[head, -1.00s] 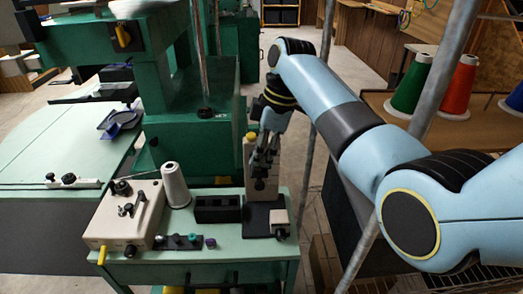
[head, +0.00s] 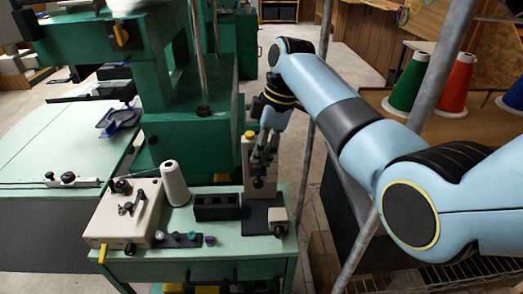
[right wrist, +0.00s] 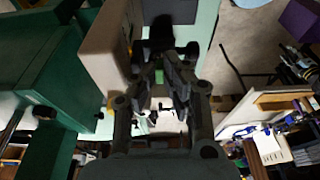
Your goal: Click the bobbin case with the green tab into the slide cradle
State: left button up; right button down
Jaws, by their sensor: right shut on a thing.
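My right gripper (head: 262,158) reaches in from the right and points down beside a beige upright stand with a yellow knob. In the right wrist view its fingers (right wrist: 160,85) are closed in on a small part with a green patch (right wrist: 159,77). This looks like the green tab of the bobbin case; the rest of the case is hidden by the dark fingers. A black base plate (head: 256,222) lies below the gripper, with a small pale block (head: 277,218) on it. I cannot tell clearly which part is the slide cradle. My left gripper is out of view.
A black compartment box (head: 217,207), a white thread cone (head: 174,184) and a beige winder box (head: 128,217) stand left on the mint bench (head: 240,250). Small coloured parts lie on a dark strip (head: 178,241). A grey metal pole (head: 438,75) crosses at right.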

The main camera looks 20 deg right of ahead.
jog(key=shift+s+f, duration=0.1)
jog(key=shift+f, duration=0.15)
jog(key=c, duration=1.4)
grip_release()
jog(key=shift+o, duration=0.2)
jog(key=shift+r, duration=0.1)
